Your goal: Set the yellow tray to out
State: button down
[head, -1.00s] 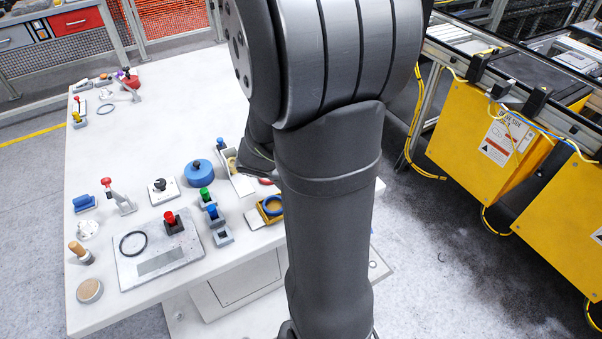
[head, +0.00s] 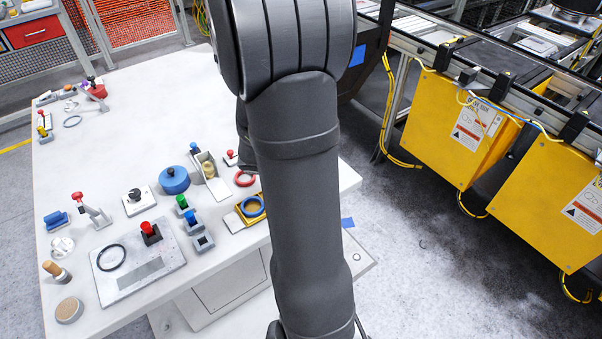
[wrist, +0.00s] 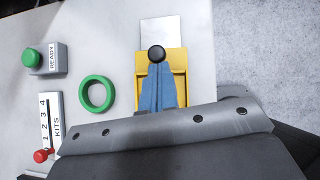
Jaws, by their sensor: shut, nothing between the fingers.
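My gripper (wrist: 157,69) has blue fingers, which are shut and empty. They overlap the tray in the picture, with their tips at the near side of the knob. I cannot tell whether they touch it. The near part of the tray is hidden by my gripper body. In the head view my arm hides the gripper, and I cannot make out this tray there.
A green ring (wrist: 96,94), a KITS slider (wrist: 46,124) with a red knob and a READY block (wrist: 47,61) with a green button lie left of the tray. The table ends to the right. In the head view another yellow holder (head: 241,213) carries a blue ring.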

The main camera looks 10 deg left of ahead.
jog(key=w+d, duration=0.5)
jog(key=shift+d, duration=0.1)
dwell(0.3)
jog(key=s+a, duration=0.1)
jog(key=s+a+r, duration=0.1)
jog(key=s+a, duration=0.1)
jog(key=shift+s+r, duration=0.25)
jog(key=shift+s, duration=0.1)
jog(key=v, duration=0.9)
jog(key=shift+d+f, duration=0.1)
jog(key=shift+d, duration=0.05)
